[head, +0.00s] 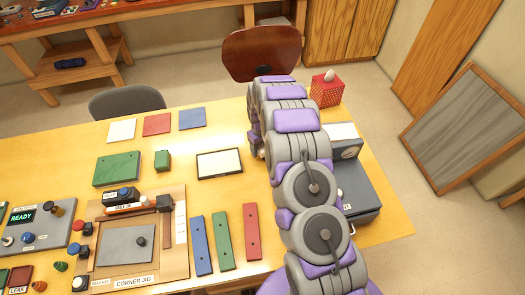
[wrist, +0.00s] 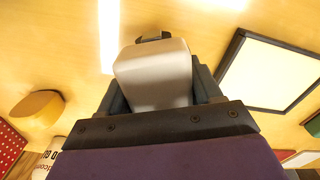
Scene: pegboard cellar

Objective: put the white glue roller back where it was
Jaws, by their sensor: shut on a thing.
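The white glue roller (wrist: 152,72) is between the jaws of my gripper (wrist: 160,85) in the wrist view. It has a pale rounded body with a small dark piece at its far end. My gripper is shut on it over the yellow table (head: 375,215). I cannot tell whether the roller touches the tabletop. In the head view my arm hides the roller and most of the gripper. A black-framed white panel (wrist: 268,75) lies to the right of the roller in the wrist view; it also shows in the head view (head: 219,163).
An orange-yellow rounded object (wrist: 36,106) and a red dotted object (wrist: 10,146) are at left in the wrist view. In the head view, a red dotted box (head: 327,94) stands at the far right corner. Coloured bars (head: 223,241) and a wooden jig (head: 178,255) fill the near side.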

